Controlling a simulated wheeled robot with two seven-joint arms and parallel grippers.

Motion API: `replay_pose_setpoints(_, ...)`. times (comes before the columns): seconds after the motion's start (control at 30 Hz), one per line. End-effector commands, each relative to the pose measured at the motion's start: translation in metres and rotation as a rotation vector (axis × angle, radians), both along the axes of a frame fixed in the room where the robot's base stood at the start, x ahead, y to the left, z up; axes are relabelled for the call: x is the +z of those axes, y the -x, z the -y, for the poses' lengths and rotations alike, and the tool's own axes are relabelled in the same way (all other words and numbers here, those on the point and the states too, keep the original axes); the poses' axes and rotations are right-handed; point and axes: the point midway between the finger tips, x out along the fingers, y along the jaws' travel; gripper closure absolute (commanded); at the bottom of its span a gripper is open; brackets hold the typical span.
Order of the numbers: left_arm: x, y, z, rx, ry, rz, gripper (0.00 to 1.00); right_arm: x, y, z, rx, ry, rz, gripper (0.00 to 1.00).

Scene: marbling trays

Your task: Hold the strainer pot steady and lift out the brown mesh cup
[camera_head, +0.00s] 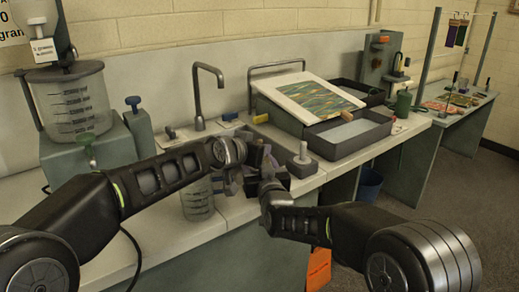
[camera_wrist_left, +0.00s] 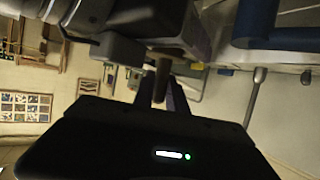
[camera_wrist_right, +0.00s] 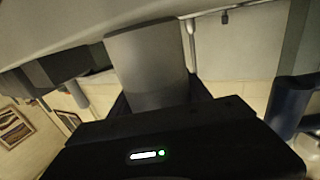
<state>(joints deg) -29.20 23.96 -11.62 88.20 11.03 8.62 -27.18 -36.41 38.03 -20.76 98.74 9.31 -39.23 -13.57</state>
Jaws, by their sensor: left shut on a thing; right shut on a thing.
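My left gripper (camera_head: 256,158) and right gripper (camera_head: 267,182) are close together over the bench's front edge, one nearly above the other. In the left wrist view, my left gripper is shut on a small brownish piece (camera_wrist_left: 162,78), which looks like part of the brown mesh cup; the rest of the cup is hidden. In the right wrist view, a smooth grey cylinder (camera_wrist_right: 147,65), which looks like the strainer pot, is held in my right gripper. In the head view the grippers hide most of both things, so I cannot tell how far the cup sits inside the pot.
A clear graduated beaker (camera_head: 198,202) stands under my left forearm. A tap (camera_head: 197,95) rises behind. A small grey knobbed block (camera_head: 302,162) stands just right of the grippers, before the dark marbling tray (camera_head: 350,146). A large clear tank (camera_head: 72,105) stands at left.

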Motion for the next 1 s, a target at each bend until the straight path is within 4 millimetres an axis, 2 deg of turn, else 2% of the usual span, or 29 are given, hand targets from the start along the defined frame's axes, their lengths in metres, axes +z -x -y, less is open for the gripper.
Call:
replay_pose_setpoints(0.37, 0.006, 0.0, 0.0, 0.0, 0.001, 0.0, 1.0, 0.0, 0.0, 0.0, 0.001, 0.0, 0.0, 0.93)
replay_pose_setpoints(1.0, 0.04, 0.0, 0.0, 0.0, 0.0, 0.001, 1.0, 0.0, 0.0, 0.0, 0.001, 0.0, 0.0, 0.93)
